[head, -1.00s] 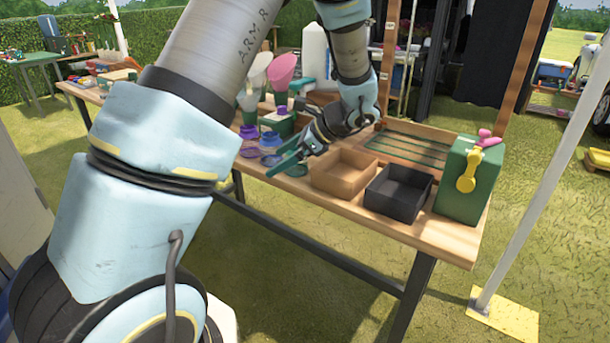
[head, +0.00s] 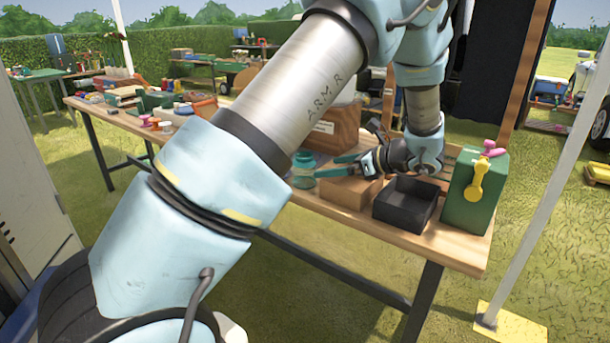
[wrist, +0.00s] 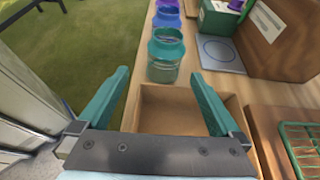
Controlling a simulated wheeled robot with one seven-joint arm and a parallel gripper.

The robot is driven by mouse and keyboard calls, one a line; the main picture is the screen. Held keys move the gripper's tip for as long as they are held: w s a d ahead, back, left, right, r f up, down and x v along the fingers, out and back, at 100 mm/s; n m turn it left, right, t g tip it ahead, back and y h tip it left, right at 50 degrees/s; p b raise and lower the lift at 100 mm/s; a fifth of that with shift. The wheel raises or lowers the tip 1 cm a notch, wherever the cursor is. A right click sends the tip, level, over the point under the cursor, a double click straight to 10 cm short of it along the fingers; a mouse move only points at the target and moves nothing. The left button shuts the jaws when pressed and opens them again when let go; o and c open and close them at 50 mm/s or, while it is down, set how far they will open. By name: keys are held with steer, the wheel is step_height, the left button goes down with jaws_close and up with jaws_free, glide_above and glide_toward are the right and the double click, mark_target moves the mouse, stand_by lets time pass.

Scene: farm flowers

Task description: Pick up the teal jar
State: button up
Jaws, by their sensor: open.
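The teal jar (head: 303,172) is a see-through glass jar with a teal collar, standing upright near the front edge of the wooden table. It also shows in the wrist view (wrist: 163,70). My gripper (head: 329,166) is open and empty, its two teal fingers pointing left toward the jar. In the wrist view my gripper (wrist: 159,74) has its fingers spread apart, with the jar beyond the tips and roughly between them. I see no contact. My arm covers part of the table to the jar's left in the head view.
Blue and purple jars (wrist: 167,18) stand in a row beyond the teal jar. A wooden tray (wrist: 180,93) lies below my fingers, with a black tray (head: 405,205) and green box (head: 474,190) to its right. A grey plate (wrist: 218,55) and wooden box (wrist: 285,42) are on the right.

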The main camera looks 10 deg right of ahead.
mark_target(313, 165)
steer(key=shift+w+d, duration=0.1)
steer(key=shift+w, duration=0.05)
steer(key=p+x, duration=0.1)
steer(key=x, duration=0.4)
steer(key=shift+w, duration=0.15)
steer(key=x, duration=0.1)
steer(key=p+x, duration=0.1)
steer(key=x, duration=0.2)
steer(key=shift+w+r, duration=0.25)
steer(key=shift+w, duration=0.05)
steer(key=shift+w+a+f, duration=0.25)
steer(key=shift+w+a, duration=0.05)
steer(key=shift+w, duration=0.05)
steer(key=c, duration=1.4)
